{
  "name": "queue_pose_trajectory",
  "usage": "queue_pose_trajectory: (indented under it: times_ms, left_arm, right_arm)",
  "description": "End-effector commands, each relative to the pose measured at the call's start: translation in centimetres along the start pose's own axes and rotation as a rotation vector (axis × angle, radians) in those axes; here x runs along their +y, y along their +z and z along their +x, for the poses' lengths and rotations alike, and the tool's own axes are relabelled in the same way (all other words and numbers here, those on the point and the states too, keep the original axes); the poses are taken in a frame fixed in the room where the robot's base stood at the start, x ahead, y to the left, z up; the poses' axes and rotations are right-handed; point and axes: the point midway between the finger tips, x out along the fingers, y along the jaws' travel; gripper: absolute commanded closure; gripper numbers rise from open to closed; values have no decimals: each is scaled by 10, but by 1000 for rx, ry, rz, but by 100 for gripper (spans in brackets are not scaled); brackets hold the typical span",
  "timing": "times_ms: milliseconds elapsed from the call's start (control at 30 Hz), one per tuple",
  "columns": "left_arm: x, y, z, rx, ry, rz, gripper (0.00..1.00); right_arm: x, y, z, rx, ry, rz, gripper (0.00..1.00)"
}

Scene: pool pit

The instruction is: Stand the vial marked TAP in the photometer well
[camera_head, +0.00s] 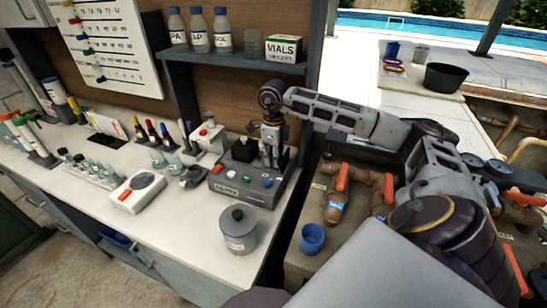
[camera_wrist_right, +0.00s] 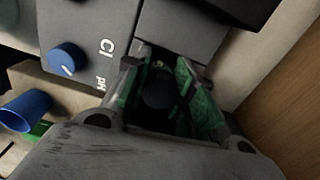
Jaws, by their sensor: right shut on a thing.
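The photometer (camera_head: 247,186) is a grey box on the bench with coloured buttons and a blue knob. It also shows in the right wrist view with its blue knob (camera_wrist_right: 67,59) and the letters Cl and pH. My right gripper (camera_head: 272,162) points down over its back right part. In the right wrist view my right gripper (camera_wrist_right: 160,98) is shut on a dark, round-topped vial (camera_wrist_right: 158,93). Its label is not visible, so I cannot read TAP. The well is hidden, and I cannot tell whether the vial is inside it. My left gripper is not in view.
A rack of vials (camera_head: 88,170), a white scale (camera_head: 138,194) and a grey lidded pot (camera_head: 238,229) stand on the bench. A shelf (camera_head: 232,68) with bottles is behind. A blue cup (camera_head: 312,238) and pipes (camera_head: 336,205) are to the right.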

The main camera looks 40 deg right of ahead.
Motion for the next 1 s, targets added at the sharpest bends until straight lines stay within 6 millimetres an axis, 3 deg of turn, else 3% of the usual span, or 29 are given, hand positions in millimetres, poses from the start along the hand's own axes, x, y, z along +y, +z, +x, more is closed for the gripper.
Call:
queue_pose_trajectory:
  times_ms: [433, 467, 633, 1000]
  left_arm:
    - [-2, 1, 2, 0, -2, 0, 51]
    - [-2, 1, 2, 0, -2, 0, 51]
    - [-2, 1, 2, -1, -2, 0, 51]
    - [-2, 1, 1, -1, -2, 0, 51]
  right_arm:
    - [0, 0, 3, 0, 0, 0, 96]
    - [0, 0, 3, 0, 0, 0, 71]
    - [0, 0, 3, 0, 0, 0, 50]
    - [0, 0, 2, 0, 0, 0, 50]
